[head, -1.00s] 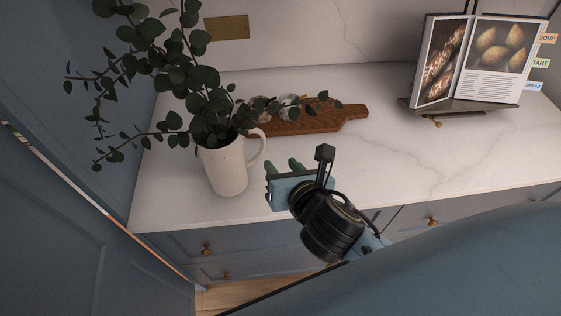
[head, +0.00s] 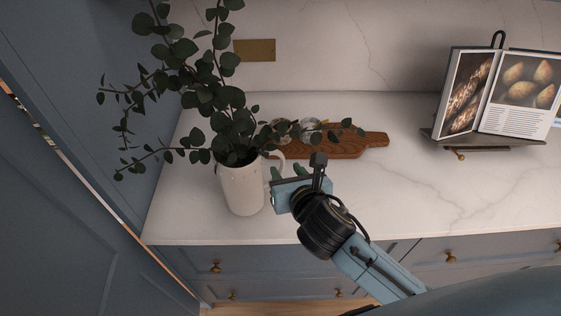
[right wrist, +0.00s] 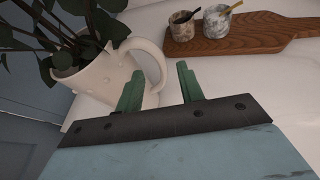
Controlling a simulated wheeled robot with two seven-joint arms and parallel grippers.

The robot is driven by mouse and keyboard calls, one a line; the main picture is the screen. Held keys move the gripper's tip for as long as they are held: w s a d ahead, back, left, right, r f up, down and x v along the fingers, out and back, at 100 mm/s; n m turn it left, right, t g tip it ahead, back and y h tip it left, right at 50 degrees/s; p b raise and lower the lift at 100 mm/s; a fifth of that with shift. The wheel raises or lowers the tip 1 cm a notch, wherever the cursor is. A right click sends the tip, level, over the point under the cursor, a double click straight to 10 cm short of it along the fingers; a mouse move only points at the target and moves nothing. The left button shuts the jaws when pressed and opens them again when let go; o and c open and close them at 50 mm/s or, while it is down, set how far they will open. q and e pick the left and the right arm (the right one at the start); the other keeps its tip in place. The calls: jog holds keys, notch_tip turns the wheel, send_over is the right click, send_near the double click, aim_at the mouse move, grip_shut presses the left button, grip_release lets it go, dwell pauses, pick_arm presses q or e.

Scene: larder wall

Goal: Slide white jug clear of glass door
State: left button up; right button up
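The white jug (head: 240,190) stands upright on the marble counter near its left front part, holding leafy eucalyptus stems. Its handle (head: 278,163) points right. The jug also shows at the left of the right wrist view (right wrist: 105,82), with the handle just ahead of the fingertips. My right gripper (head: 274,173) is open and empty, right beside the jug on its handle side. Its green fingers show apart in the wrist view (right wrist: 158,80); whether one touches the handle I cannot tell. No glass door can be made out for certain. My left gripper is out of view.
A wooden board (head: 340,146) with small stone pots (head: 310,127) lies behind the jug. An open cookbook on a stand (head: 490,95) is at the right. A blue panel (head: 60,200) with a bright edge is at the left. The counter's right middle is clear.

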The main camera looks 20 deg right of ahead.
aim_at(282, 165)
jog(key=x, duration=0.6)
jog(key=shift+w+f, duration=0.2)
jog(key=shift+w, duration=0.1)
jog(key=shift+c, duration=0.4)
grip_shut()
dwell(0.8)
